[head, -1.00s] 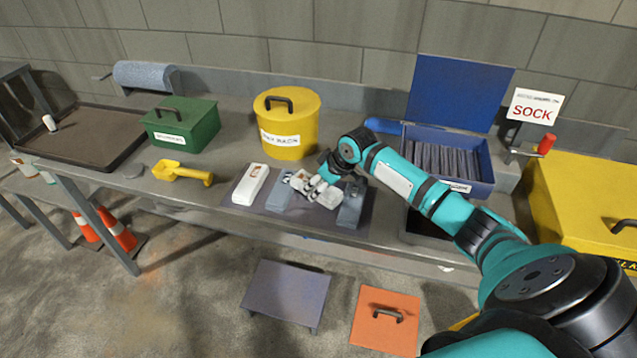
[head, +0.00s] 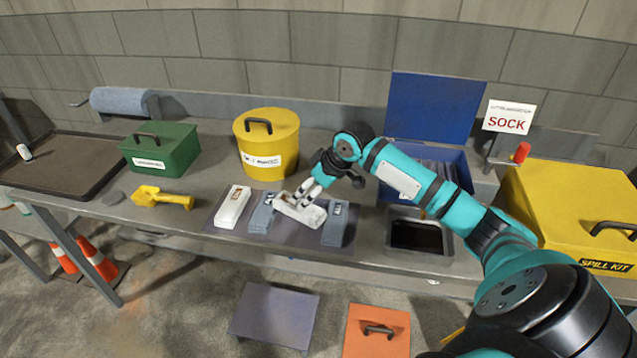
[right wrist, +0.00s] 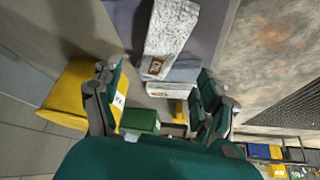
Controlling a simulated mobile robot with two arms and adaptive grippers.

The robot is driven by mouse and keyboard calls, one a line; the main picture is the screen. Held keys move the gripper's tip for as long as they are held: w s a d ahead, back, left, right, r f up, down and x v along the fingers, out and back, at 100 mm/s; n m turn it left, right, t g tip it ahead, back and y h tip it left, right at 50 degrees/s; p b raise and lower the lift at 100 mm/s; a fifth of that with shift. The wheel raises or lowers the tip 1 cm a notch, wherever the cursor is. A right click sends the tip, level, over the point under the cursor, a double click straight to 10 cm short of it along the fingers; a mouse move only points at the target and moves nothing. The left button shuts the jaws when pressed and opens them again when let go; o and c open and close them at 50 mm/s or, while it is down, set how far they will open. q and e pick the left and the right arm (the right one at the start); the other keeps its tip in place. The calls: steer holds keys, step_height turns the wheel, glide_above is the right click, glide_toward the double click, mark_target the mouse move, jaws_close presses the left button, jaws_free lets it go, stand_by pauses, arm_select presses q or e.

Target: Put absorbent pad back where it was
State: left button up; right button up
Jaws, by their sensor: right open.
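A whitish speckled pad (head: 300,209) with a small label lies at a slant on the grey mat (head: 285,242), between two grey blocks, the left one (head: 262,213) and the right one (head: 336,224). In the right wrist view the pad (right wrist: 171,38) is large, past the fingers. A smoother white block (head: 233,206) stands at the mat's left end. My right gripper (head: 307,191) is at the pad's back edge, its fingers spread; in the wrist view (right wrist: 160,88) nothing sits between them. I cannot tell whether a finger touches the pad. My left gripper is out of view.
A yellow bin (head: 266,145) stands behind the mat. A green box (head: 160,150) and a yellow scoop (head: 162,197) are to the left. An open blue box (head: 435,105), a dark tray (head: 418,232) and a yellow spill kit chest (head: 575,215) are to the right.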

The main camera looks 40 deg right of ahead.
steer(key=v, duration=0.5)
stand_by(0.4)
